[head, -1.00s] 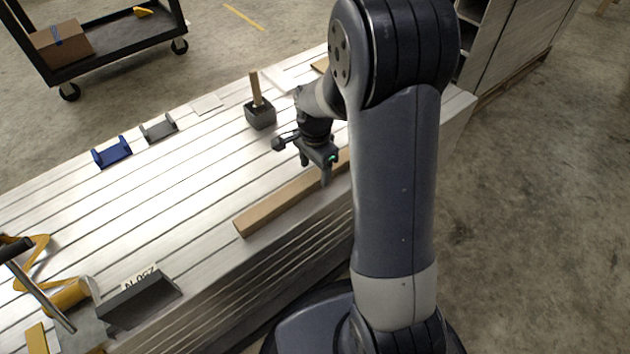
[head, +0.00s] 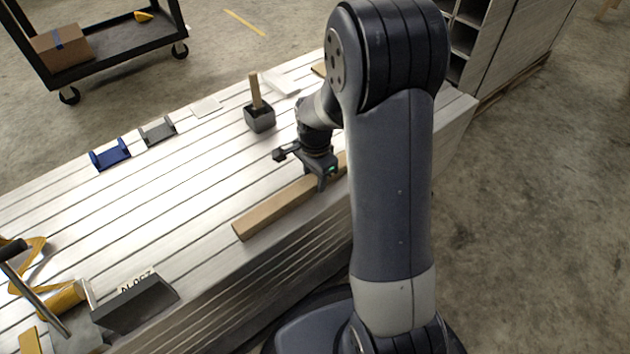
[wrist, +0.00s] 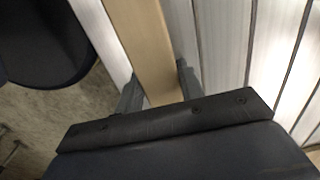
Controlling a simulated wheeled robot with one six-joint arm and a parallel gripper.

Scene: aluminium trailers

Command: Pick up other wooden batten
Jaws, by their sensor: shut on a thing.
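A long wooden batten (head: 272,212) lies along the near edge of the slatted aluminium surface, its right part hidden behind my arm in the head view. My gripper (head: 322,181) is down over the batten. In the wrist view the batten (wrist: 143,45) runs between the two fingers of my gripper (wrist: 157,90), one finger on each side. The gripper is shut on it. The batten appears to rest on the surface still; I see no clear gap beneath it.
A dark pot with an upright wooden piece (head: 260,117) stands behind the gripper. A blue bracket (head: 110,154) and a grey bracket (head: 158,132) sit along the far edge. A dark grey angled block (head: 135,303) and yellow tools (head: 62,298) lie at the near left. A black cart (head: 110,40) stands beyond.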

